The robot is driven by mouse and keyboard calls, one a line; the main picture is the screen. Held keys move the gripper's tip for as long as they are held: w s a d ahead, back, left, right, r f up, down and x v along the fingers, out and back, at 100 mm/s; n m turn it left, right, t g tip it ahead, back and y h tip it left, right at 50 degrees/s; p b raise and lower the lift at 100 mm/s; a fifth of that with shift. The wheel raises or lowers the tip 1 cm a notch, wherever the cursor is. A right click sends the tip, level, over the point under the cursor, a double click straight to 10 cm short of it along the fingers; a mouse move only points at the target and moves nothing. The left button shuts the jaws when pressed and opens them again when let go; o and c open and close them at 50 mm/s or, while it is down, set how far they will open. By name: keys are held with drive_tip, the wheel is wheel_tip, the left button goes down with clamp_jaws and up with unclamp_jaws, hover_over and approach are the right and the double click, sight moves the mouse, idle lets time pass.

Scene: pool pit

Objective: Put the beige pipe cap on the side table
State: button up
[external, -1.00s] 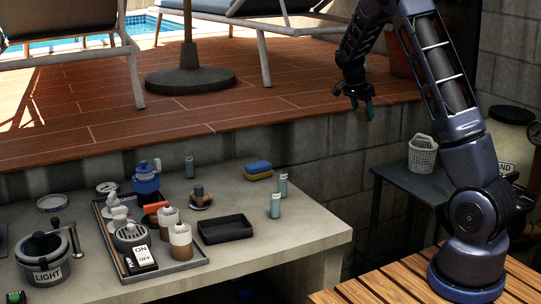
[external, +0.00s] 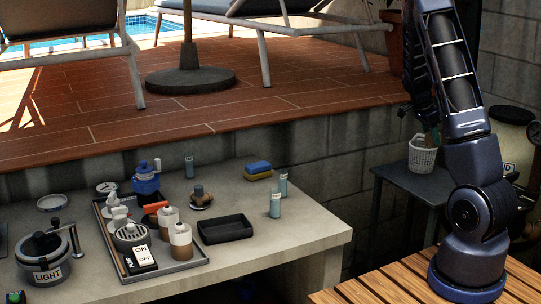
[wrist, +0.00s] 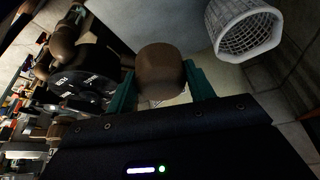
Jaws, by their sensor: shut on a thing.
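A rounded cap (wrist: 160,72), brownish in the shade, sits between the two teal fingers of my gripper (wrist: 160,88) in the wrist view. The fingers are shut on its sides; I take it for the beige pipe cap. In the external view my gripper (external: 430,134) is mostly hidden behind my arm, over the dark side table (external: 394,177). The cap cannot be made out there. In the wrist view a grey flat surface, apparently the side table top (wrist: 185,28), lies beyond the cap.
A white mesh basket (external: 422,156) stands on the side table, close to my gripper; it also shows in the wrist view (wrist: 243,28). The table's left part is bare. A concrete counter (external: 310,233) with a tray (external: 185,263) and several pool items is at left.

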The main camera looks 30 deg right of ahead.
wheel_tip(320, 180, down, 16)
drive_tip(key=shift+f, duration=0.15)
idle(0.4)
drive_tip(key=o, duration=1)
drive_tip(key=shift+f, duration=0.1)
drive_tip(key=shift+c, duration=0.2)
